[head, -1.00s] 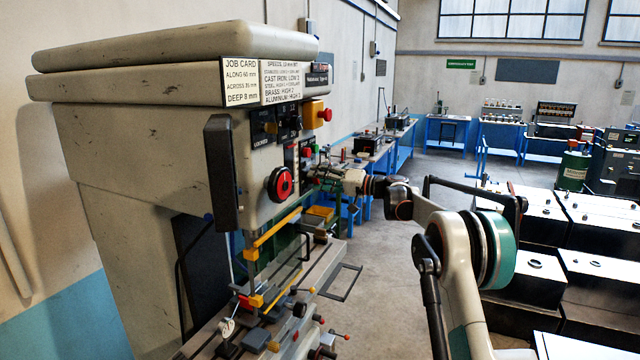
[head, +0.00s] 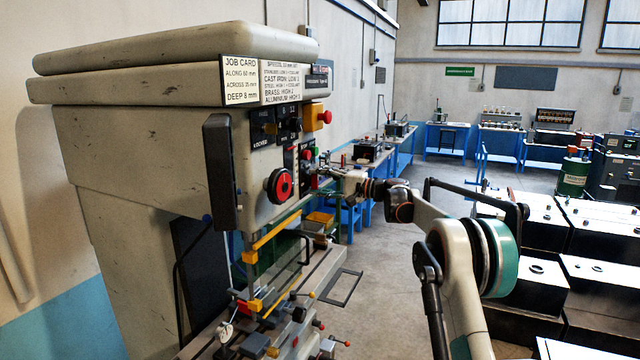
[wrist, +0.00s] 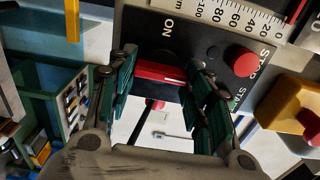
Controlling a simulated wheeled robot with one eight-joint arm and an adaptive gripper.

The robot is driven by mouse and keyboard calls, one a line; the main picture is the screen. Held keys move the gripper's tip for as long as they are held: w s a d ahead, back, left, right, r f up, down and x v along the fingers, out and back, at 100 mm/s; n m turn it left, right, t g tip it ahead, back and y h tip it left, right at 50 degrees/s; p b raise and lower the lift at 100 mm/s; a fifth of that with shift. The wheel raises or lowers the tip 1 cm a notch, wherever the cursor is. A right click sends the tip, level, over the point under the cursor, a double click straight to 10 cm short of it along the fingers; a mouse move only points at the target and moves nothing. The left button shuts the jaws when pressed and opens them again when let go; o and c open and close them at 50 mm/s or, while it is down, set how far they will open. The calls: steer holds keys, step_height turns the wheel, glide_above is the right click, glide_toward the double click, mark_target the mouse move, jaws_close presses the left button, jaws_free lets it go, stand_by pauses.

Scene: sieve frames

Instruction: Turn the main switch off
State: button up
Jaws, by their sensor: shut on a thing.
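The main switch has a red bar handle (wrist: 158,71) on a black panel (wrist: 150,38). In the wrist view the handle lies across the picture, below the word ON. An OFF mark does not show. My gripper (wrist: 161,76) has its two green fingers on either side of the red handle and is shut on it. In the head view my gripper (head: 322,173) is at the front of the machine's head (head: 140,150), beside the panel. There it is small and hides the switch.
A red STOP button (wrist: 239,61) sits right of my fingers, with START lettering near it. A yellow box (head: 314,116) with a red button is higher on the machine. A red-and-black round knob (head: 280,185) is left of my gripper. The floor (head: 385,265) is clear.

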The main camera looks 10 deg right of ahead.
stand_by(0.4)
steer(key=o, duration=1.1)
steer(key=shift+d, duration=0.1)
steer(key=v, duration=1.2)
